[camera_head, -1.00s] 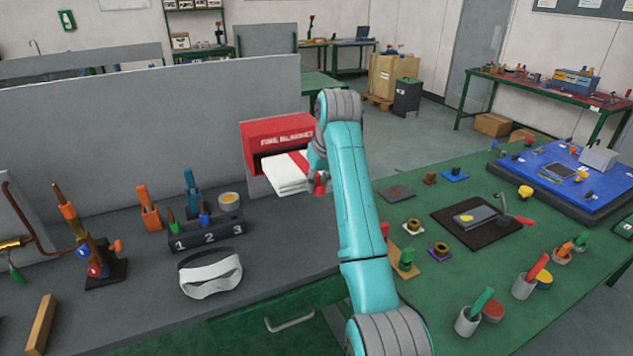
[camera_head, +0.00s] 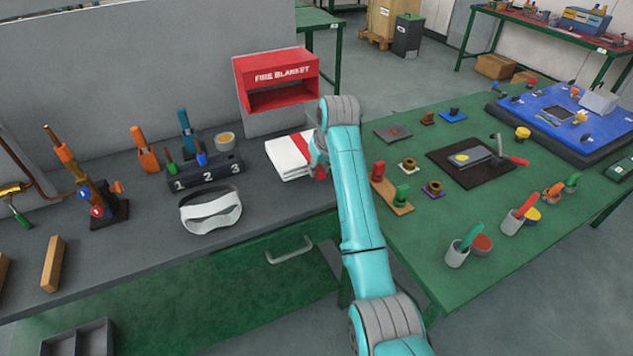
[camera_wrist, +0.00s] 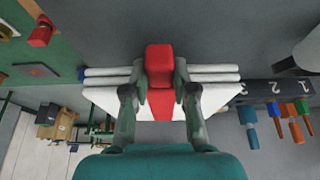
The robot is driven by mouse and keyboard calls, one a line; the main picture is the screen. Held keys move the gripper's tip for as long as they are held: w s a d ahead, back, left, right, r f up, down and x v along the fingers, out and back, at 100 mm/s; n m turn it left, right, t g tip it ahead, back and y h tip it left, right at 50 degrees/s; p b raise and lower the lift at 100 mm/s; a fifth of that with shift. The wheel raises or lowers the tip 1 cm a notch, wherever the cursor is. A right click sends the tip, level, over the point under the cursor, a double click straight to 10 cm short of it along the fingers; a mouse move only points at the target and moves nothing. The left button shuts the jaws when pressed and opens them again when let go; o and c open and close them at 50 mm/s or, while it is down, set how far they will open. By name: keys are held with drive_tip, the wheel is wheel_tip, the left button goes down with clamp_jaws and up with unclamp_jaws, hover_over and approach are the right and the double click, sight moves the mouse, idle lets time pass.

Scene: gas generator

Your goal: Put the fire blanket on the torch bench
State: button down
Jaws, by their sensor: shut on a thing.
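The fire blanket (camera_head: 289,155) is a folded white bundle with a red strap. It is at the right part of the grey torch bench (camera_head: 262,197), below and in front of the red holder; whether it touches the bench top is unclear. My gripper (camera_head: 319,160) is at the blanket's right side, partly hidden by my arm. In the wrist view my gripper (camera_wrist: 160,95) is shut on the red strap tab, with the white folds (camera_wrist: 208,95) on both sides.
The red fire blanket box (camera_head: 277,80) on the grey panel is empty. A numbered block (camera_head: 205,174) and a white visor or mask (camera_head: 210,210) stand left of the blanket. A green table (camera_head: 440,240) with several small parts lies to the right.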

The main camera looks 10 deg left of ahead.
drive_tip(key=shift+f, duration=3.05)
drive_tip(key=shift+f, duration=0.15)
drive_tip(key=c, duration=0.9)
unclamp_jaws()
drive_tip(key=v, duration=1.2)
